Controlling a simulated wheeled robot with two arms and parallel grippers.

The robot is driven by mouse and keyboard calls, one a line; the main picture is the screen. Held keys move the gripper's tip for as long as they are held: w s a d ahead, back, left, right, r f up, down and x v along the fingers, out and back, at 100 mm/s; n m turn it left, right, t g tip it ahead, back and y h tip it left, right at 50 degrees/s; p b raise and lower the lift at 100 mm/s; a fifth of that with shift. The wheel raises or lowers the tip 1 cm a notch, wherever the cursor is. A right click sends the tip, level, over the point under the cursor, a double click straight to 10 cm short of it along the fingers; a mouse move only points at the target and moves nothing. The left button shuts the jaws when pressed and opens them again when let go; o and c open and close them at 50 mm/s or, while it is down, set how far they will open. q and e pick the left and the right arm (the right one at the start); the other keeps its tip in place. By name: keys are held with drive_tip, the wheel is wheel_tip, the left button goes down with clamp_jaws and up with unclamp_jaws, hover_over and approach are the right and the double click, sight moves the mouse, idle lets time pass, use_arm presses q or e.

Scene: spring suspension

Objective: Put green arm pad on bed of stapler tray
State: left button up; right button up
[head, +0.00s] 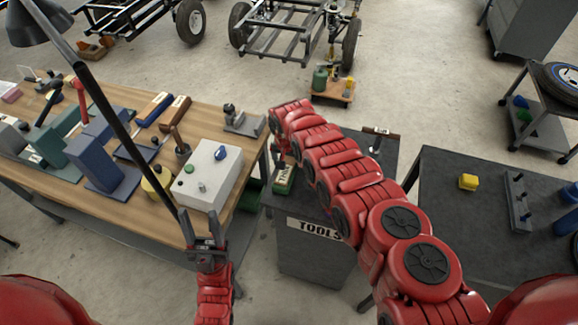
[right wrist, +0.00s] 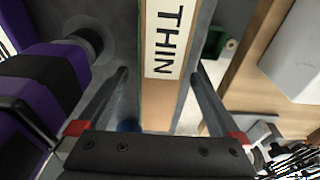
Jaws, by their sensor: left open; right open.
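A green-edged piece with a tan face and a white label reading THIN (right wrist: 165,60) lies between the spread fingers of my right gripper (right wrist: 160,105). In the head view this green piece (head: 284,180) is on the left side of the dark tool cabinet, below the end of my right arm. My right gripper is open; its fingers are mostly hidden in the head view, and I cannot tell whether they touch the piece. My left gripper (head: 207,250) is open and empty at the workbench's front edge. I cannot identify the stapler tray or its bed for sure.
The wooden workbench (head: 222,108) at left holds a white box (head: 211,175), a blue-purple block (head: 95,162) and tools. My right arm covers much of the tool cabinet top (head: 330,127). A dark table (head: 450,215) with a yellow block (head: 468,181) stands at right.

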drive_tip(key=shift+c, duration=0.2)
clamp_jaws()
drive_tip(key=shift+a+r, duration=0.1)
drive_tip(key=shift+r, duration=0.05)
